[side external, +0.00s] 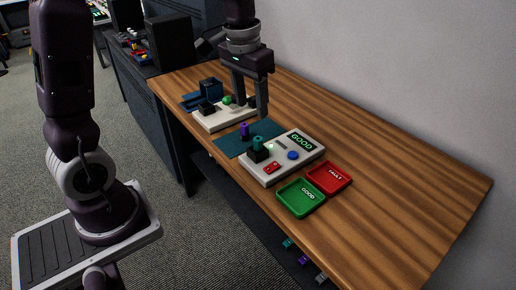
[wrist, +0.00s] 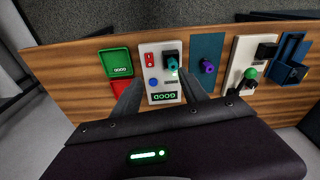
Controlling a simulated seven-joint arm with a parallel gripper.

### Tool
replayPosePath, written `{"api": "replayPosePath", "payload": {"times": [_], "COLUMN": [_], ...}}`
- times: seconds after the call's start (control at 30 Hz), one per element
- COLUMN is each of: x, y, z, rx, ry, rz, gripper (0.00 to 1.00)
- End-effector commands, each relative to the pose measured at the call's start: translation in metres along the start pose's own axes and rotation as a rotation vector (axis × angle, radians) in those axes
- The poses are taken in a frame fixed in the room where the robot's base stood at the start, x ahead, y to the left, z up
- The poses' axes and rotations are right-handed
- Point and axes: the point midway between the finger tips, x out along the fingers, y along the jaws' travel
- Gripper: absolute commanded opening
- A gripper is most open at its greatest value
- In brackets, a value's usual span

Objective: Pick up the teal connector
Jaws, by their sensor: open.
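The teal connector (side external: 258,142) stands upright in a black socket (side external: 257,155) on the white tester box. In the wrist view the teal connector (wrist: 172,64) shows between my fingers, nearer the right one. My gripper (side external: 252,108) is open and empty, above the table and farther back than the connector, clear of it. In the wrist view my gripper's fingers (wrist: 158,80) are spread apart over the tester box.
The tester box (side external: 253,172) has a screen reading GOOD (side external: 301,142), a red switch and a blue button. A purple connector (side external: 245,130) stands on a dark teal mat (side external: 268,126). Green GOOD (side external: 293,207) and red FAULT (side external: 341,167) trays sit in front. Table at right is clear.

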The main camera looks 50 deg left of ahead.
Motion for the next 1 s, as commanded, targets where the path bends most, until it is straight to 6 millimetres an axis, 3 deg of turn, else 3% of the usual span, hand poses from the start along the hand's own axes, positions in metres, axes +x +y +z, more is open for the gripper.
{"api": "replayPosePath", "payload": {"times": [0.03, 0.1, 0.2, 0.7, 0.93, 1.0], "x": [0.027, 0.057, 0.083, 0.159, 0.162, 0.162], "y": [-0.009, -0.019, -0.028, -0.028, -0.028, -0.028], "z": [-0.016, -0.031, -0.041, -0.032, -0.032, -0.032], "rx": [-0.017, -0.032, -0.045, -0.049, -0.049, -0.049], "ry": [-0.047, -0.089, -0.123, -0.136, -0.133, -0.133], "rz": [0.001, 0.003, 0.006, 0.007, 0.007, 0.007], "gripper": [0.51, 0.51, 0.51, 0.51, 0.51, 0.37]}}
